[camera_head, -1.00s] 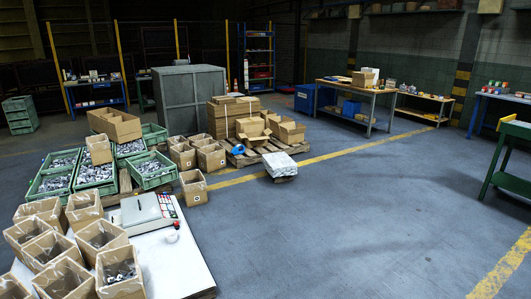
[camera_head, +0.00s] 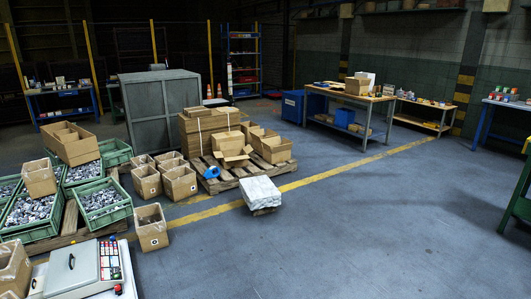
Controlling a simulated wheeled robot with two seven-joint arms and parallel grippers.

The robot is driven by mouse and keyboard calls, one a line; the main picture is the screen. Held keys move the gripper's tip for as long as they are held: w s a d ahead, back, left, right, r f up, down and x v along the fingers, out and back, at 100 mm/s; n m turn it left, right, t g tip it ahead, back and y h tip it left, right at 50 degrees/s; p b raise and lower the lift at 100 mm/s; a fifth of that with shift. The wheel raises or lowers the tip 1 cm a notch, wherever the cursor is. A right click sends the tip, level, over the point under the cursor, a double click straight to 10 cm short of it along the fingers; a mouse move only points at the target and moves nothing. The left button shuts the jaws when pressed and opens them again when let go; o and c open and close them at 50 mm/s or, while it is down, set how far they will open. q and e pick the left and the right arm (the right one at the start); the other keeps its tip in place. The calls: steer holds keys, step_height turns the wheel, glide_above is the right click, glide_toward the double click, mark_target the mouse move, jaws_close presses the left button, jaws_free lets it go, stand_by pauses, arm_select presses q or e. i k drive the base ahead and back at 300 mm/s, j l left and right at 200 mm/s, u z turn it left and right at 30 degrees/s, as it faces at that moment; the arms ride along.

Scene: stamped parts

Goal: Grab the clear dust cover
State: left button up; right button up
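I cannot make out a clear dust cover with certainty. Neither of my grippers shows in the view.
A wooden pallet (camera_head: 233,177) carries cardboard boxes. Green crates of metal parts (camera_head: 103,203) and open cartons (camera_head: 151,226) fill the left. A wooden workbench (camera_head: 349,98) stands at the back; a green bench edge (camera_head: 520,205) is at far right. The middle and right floor is clear.

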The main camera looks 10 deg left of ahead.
mark_target(72, 267)
steer(key=i+j+u, duration=0.2)
steer(key=i, duration=0.3)
steer(key=i+u, duration=0.25)
steer(key=i, duration=0.2)
steer(key=i+l+u, duration=0.2)
steer(key=i, duration=0.25)
steer(key=i+u, duration=0.2)
steer(key=i, duration=0.3)
steer(key=i+l+u, duration=0.25)
steer(key=i, duration=0.2)
steer(key=i+l+u, duration=0.2)
steer(key=i, duration=0.25)
steer(key=l, duration=0.1)
